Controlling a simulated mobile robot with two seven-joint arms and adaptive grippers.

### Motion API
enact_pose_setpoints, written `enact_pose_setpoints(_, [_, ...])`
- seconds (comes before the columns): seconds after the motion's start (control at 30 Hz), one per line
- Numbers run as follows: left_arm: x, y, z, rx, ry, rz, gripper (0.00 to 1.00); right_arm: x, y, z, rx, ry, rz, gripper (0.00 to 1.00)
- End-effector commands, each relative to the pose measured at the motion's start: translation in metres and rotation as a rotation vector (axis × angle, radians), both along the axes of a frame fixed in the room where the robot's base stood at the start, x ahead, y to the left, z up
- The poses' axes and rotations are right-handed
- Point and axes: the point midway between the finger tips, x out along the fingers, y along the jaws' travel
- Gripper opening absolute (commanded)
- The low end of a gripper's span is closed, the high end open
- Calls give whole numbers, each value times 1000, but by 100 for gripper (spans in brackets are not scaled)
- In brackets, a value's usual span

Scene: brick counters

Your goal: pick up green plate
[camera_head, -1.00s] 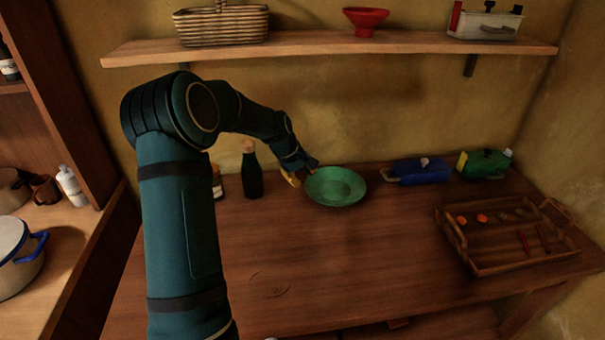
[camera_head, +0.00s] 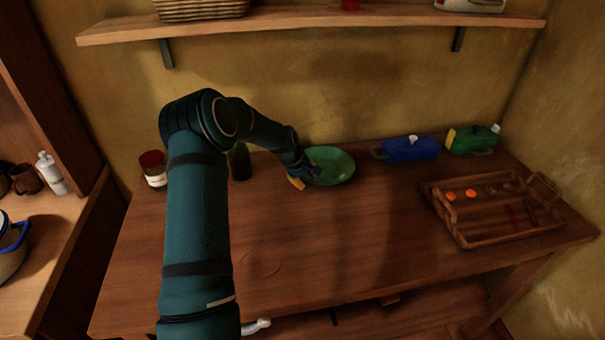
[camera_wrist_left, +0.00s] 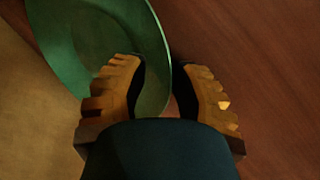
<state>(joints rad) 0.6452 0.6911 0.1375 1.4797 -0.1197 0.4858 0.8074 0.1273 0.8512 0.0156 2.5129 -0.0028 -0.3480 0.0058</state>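The green plate (camera_head: 336,164) lies on the wooden table near its back edge. In the left wrist view the plate (camera_wrist_left: 90,45) fills the upper left, with its curved rim running down between my two fingers. My left gripper (camera_wrist_left: 157,88) is open, with orange ridged fingers apart. One finger overlaps the plate and the other is outside the rim. In the head view my left gripper (camera_head: 306,180) is at the plate's left front rim, and my wrist hides part of it. Contact with the rim cannot be told. My right gripper is not in view.
A dark bottle (camera_head: 240,162) and a jar (camera_head: 153,170) stand left of the plate, partly behind my arm. Blue (camera_head: 410,149) and green (camera_head: 472,139) containers stand at the back right. A wooden tray (camera_head: 470,240) is at right. The table's middle front is clear.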

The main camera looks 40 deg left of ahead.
Motion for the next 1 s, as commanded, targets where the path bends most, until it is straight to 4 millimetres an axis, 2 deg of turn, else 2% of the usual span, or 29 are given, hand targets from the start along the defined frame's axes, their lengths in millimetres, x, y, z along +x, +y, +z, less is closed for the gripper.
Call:
enact_pose_setpoints(0.37, [2,-1,-3,0,-1,0,27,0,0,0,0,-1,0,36])
enact_pose_setpoints(0.4, [2,-1,-3,0,-1,0,20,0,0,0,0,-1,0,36])
enact_pose_setpoints(0.47, [2,-1,-3,0,-1,0,0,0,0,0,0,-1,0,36])
enact_pose_setpoints(1.0, [1,-2,-4,-2,1,-3,0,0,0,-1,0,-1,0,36])
